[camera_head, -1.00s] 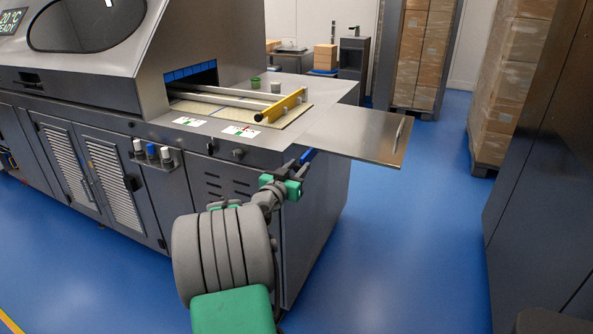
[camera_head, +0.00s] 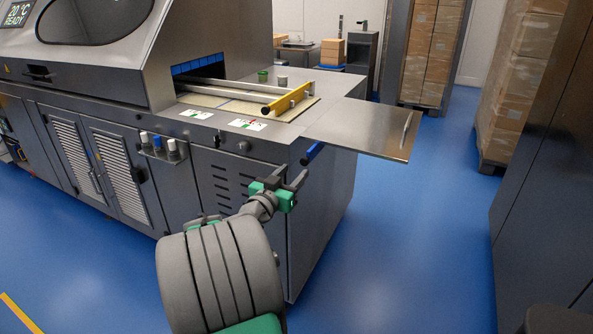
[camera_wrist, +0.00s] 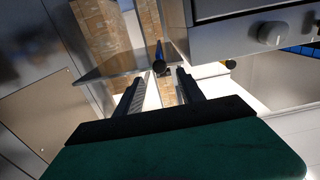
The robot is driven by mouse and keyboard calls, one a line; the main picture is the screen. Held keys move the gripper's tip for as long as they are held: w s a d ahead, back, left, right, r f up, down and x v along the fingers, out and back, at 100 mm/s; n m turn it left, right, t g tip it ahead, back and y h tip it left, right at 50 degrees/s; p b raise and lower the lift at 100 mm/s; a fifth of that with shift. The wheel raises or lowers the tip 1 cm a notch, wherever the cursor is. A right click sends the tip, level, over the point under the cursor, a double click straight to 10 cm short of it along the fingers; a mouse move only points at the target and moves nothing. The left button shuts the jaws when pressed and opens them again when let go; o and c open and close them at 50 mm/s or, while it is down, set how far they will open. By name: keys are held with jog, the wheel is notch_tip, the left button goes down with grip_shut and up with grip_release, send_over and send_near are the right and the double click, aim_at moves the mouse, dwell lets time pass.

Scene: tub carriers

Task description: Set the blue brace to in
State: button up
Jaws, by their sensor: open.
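The blue brace (camera_head: 313,152) is a short blue bar with a dark end. It juts out toward me from under the near edge of the steel side leaf (camera_head: 365,130) at the machine's corner. The leaf lies flat. My gripper (camera_head: 288,177) is open and empty, below and to the left of the brace and apart from it. In the wrist view the brace (camera_wrist: 159,55) shows beyond my two fingertips, roughly between them. Its far part is hidden under the leaf.
A yellow bar (camera_head: 286,101) with a black end lies across the pale rails on the machine top. A green cup (camera_head: 263,76) and a grey cup (camera_head: 282,82) stand behind it. A knob (camera_head: 243,147) sits on the front panel.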

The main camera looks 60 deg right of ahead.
aim_at(304, 162)
jog(key=d+b, duration=0.5)
jog(key=b, duration=0.8)
jog(key=shift+d, duration=0.25)
jog(key=shift+c, duration=0.3)
grip_shut()
